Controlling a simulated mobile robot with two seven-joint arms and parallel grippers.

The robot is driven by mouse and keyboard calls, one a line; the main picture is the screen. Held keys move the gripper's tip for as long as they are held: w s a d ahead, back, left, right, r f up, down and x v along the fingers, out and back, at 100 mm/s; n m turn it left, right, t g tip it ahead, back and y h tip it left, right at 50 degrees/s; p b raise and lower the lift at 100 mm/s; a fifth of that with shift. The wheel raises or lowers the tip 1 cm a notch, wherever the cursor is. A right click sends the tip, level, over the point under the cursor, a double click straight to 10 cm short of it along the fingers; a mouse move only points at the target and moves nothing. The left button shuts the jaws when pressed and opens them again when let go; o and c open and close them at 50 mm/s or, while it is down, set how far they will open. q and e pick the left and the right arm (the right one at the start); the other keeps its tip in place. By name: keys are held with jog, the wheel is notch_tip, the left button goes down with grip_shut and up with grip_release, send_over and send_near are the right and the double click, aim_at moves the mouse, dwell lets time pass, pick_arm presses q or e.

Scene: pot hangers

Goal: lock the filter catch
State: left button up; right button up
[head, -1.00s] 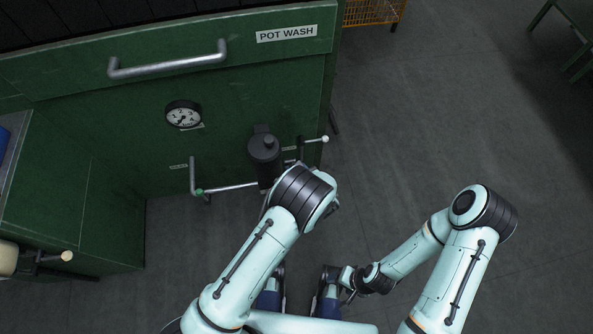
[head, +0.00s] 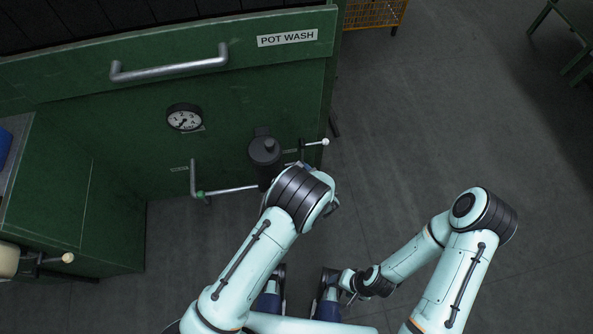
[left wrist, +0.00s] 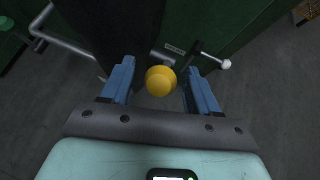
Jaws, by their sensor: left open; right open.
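A yellow round knob (left wrist: 160,81) shows in the left wrist view between the blue fingers of my left gripper (left wrist: 159,70). The gripper is open around it, with a gap on the right; whether the left finger touches it is unclear. I cannot tell for certain that this knob belongs to the filter catch. In the head view, my left forearm hides the knob and nearly all of that gripper. A black canister (head: 265,152) stands against the green cabinet just beyond the arm. My right gripper (head: 350,297) is open, low in the head view and away from the cabinet.
A lever with a white ball end (head: 325,142) projects right of the canister; it also shows in the left wrist view (left wrist: 224,64). A gauge (head: 184,118) and drawer handle (head: 170,67) are above.

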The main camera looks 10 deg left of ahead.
pick_arm(q)
jog(key=p+v, duration=0.1)
jog(key=v, duration=1.2)
pick_arm(e)
jog(key=shift+s+r, duration=0.3)
jog(key=shift+r, duration=0.3)
pick_arm(q)
jog(key=shift+s, duration=0.1)
